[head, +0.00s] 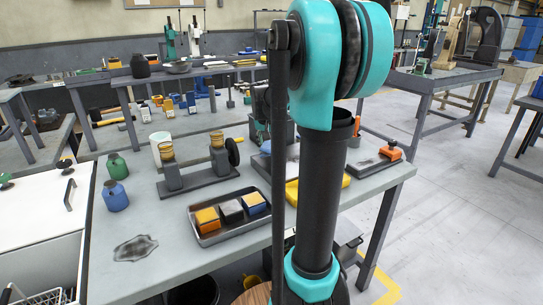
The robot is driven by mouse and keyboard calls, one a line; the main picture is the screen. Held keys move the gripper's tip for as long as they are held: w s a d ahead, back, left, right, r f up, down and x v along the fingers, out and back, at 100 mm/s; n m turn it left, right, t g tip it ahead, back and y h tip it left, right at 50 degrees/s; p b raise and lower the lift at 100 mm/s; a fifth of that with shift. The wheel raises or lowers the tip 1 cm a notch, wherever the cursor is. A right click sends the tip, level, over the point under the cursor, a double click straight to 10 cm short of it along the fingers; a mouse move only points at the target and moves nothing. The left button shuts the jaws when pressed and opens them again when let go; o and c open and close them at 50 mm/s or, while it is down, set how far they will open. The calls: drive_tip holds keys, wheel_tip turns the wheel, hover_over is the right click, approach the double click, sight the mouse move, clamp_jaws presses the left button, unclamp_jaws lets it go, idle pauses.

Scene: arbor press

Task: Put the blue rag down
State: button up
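I cannot make out a blue rag in the head view. A flat, dark grey, irregular patch (135,248) lies on the near left part of the grey workbench (175,268); I cannot tell whether it is a cloth or a stain. A yellow flat thing (292,191) lies on the bench, partly hidden behind my arm. My teal and black arm stands across the middle of the view and hides part of the bench. My gripper is not in view, so I cannot see whether it holds anything.
A metal tray (232,232) with three blocks stands mid-bench. Behind it is a grey stand with rollers (200,178). A blue bottle (115,196) and a green bottle (117,166) stand at left. An orange-handled tool (390,150) lies at right. The bench's front left is mostly clear.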

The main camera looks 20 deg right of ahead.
sight(271, 162)
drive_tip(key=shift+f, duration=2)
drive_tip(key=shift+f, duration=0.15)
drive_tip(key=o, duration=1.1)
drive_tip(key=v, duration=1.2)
